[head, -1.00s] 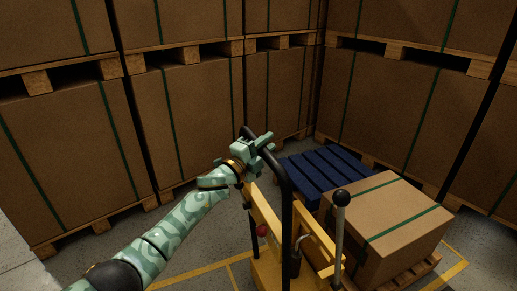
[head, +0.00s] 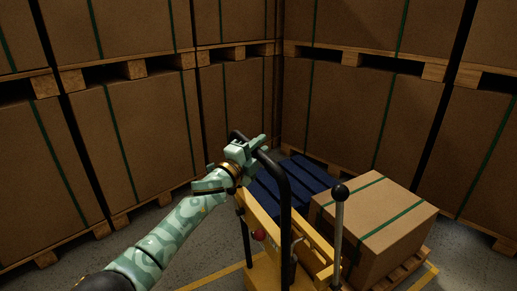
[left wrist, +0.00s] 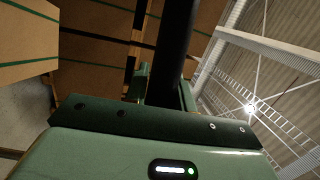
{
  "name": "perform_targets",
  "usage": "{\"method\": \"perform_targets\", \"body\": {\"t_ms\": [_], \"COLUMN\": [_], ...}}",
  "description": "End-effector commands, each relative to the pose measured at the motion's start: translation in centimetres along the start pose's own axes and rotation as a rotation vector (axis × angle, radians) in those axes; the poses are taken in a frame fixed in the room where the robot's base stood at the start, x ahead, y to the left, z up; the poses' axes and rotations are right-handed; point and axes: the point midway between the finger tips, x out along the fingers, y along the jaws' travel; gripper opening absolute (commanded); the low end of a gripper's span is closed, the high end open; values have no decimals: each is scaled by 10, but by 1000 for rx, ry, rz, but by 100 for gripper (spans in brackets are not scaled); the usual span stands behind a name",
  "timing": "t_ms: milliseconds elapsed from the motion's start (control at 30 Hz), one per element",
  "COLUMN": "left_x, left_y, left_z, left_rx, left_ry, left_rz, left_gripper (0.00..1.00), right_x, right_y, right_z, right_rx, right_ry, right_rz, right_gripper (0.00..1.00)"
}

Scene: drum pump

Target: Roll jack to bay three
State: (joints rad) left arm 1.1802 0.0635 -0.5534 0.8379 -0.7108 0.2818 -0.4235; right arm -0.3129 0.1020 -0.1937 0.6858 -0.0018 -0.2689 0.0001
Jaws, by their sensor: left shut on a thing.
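The yellow jack (head: 262,275) stands at the lower middle of the head view, with a black hoop handle (head: 284,200), a lever with a black ball knob (head: 339,192) and a red knob (head: 259,235). My left gripper (head: 253,146) is shut on the top of the black handle. In the left wrist view the handle's dark bar (left wrist: 174,45) runs up between the fingers. My right gripper is not in view. No bay number shows.
A strapped carton (head: 385,222) on a wooden pallet (head: 408,268) and a blue pallet (head: 290,180) lie beyond the jack. Stacked cartons on pallets (head: 140,140) wall the left and back (head: 345,115). Yellow lines (head: 215,277) mark the grey floor.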

Motion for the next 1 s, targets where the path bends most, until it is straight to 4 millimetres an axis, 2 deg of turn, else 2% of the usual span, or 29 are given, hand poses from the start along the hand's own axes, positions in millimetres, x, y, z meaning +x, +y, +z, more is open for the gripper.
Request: {"method": "perform_targets", "body": {"t_ms": [33,233,267,300,333,633,733,800,867,1000], "left_x": [-3,-3,-3,-3,-3,-2,-8,-18,-30,-68], "left_y": [14,13,13,13,13,6,4,0,-2,-4], "left_z": [-1,-1,-1,-1,0,0,0,0,-1,-1], "left_rx": [0,0,1,0,0,-1,-1,-1,1,2], "left_ry": [-1,-2,-2,-2,-2,-2,-3,-3,-3,-2], "left_rz": [20,20,20,20,19,10,9,7,7,6], "left_gripper": [0,0,31,42,47,47,47,47,47,47], "right_x": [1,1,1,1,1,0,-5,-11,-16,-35], "right_y": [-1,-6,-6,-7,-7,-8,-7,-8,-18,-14], "right_z": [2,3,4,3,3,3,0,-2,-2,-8], "right_rx": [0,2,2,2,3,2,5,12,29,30], "right_ry": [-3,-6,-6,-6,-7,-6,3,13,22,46], "right_rz": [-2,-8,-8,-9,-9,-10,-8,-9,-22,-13], "right_gripper": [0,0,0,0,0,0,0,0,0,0]}}
